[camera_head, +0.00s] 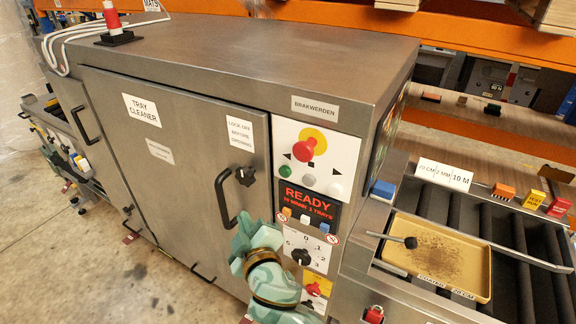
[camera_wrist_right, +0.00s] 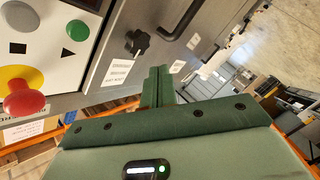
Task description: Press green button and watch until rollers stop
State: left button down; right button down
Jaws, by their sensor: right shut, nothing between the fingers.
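The green button (camera_head: 285,171) is on the white control panel of the grey tray cleaner (camera_head: 180,120), left of a grey button (camera_head: 308,180) and below the red mushroom button (camera_head: 304,150). The green button also shows in the right wrist view (camera_wrist_right: 77,30). My right gripper (camera_head: 242,238) is shut and empty, below and left of the button, in front of the door near its black handle. Its closed fingers (camera_wrist_right: 158,82) are apart from the button. Black rollers (camera_head: 493,232) lie at the right; whether they turn cannot be told. My left gripper is not in view.
A display (camera_head: 308,204) reads READY. A tan tray (camera_head: 397,262) with dark dirt lies on the rollers. The door handle (camera_head: 224,200) and black door knob (camera_head: 245,176) stick out near my right gripper. Open floor lies at the left.

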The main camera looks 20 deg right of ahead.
aim_at(285, 172)
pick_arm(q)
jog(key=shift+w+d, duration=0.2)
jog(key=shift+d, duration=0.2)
pick_arm(e)
jog(key=d+r, duration=0.1)
jog(key=d+r+h, duration=0.1)
jog(key=r, duration=0.1)
jog(key=shift+d+m+t+h, duration=0.25)
jog(key=shift+m+t+h, duration=0.05)
jog(key=shift+m, duration=0.1)
pick_arm(q)
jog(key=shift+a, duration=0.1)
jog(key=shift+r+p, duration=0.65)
jog(key=shift+p, duration=0.05)
pick_arm(e)
jog(key=shift+w+d, duration=0.9)
jog(key=shift+d, duration=0.25)
jog(key=shift+w+d, duration=0.95)
jog(key=shift+d, duration=0.25)
jog(key=shift+w+d, duration=0.9)
jog(key=shift+d, duration=0.25)
jog(key=shift+d, duration=0.1)
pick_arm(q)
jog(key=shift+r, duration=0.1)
pick_arm(e)
jog(key=shift+w+d, duration=0.25)
